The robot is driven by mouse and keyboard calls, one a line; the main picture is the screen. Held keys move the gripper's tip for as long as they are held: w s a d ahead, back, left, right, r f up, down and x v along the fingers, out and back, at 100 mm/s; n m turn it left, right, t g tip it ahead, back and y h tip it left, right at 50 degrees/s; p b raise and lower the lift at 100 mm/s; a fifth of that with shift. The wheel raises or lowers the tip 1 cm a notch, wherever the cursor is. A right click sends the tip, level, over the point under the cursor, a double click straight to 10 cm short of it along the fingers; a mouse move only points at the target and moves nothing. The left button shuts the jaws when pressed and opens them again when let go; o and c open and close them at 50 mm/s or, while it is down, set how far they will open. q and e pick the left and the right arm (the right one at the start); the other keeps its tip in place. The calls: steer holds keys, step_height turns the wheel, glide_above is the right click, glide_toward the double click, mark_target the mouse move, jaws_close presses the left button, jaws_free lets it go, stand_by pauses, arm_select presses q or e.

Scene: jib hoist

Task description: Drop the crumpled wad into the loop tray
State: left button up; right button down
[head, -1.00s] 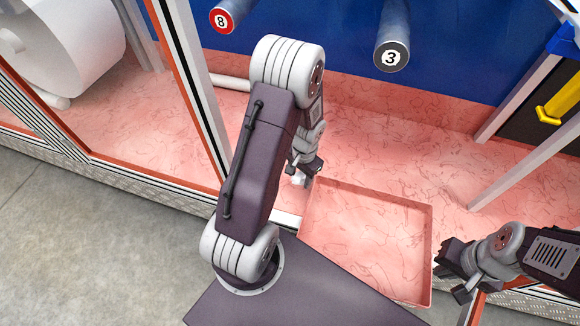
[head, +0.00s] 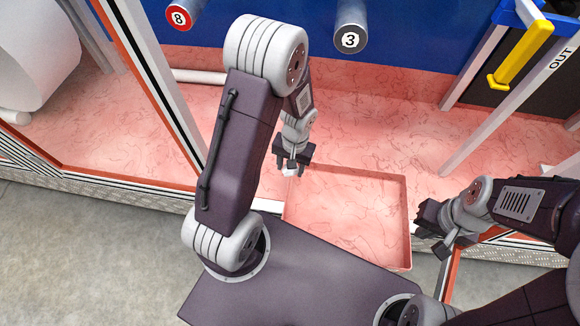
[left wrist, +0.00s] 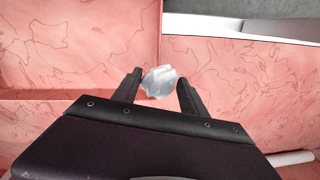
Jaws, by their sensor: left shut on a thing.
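The crumpled wad (head: 291,171) is small and white. It is held between the fingertips of my left gripper (head: 292,165), as the left wrist view also shows the wad (left wrist: 159,82) between the two dark fingers. The loop tray appears to be the square, low-walled pink tray (head: 350,215) in the middle of the head view; its marbled floor looks empty. The wad and my left gripper are at the tray's far left corner, and the tray's rim passes behind the wad in the wrist view. My right gripper (head: 426,220) is by the tray's right side, fingers apart, holding nothing visible.
A pink marbled counter (head: 370,120) surrounds the tray at the back, before a blue wall with numbered round posts (head: 349,40). A white upright (head: 160,80) stands at the left. A yellow handle (head: 520,55) is at the upper right.

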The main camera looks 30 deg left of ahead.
arm_select(q)
steer(key=s+d+m, duration=0.2)
steer(key=d+m, duration=0.1)
steer(key=d, duration=1.6)
step_height(320, 180, down, 6)
steer(key=b, duration=0.6)
steer(key=shift+w, duration=0.1)
steer(key=shift+r, duration=0.1)
steer(key=o, duration=1.4)
step_height(320, 180, up, 9)
steer(key=p, duration=0.6)
steer(key=shift+d+p, duration=0.3)
steer(key=shift+p, duration=0.1)
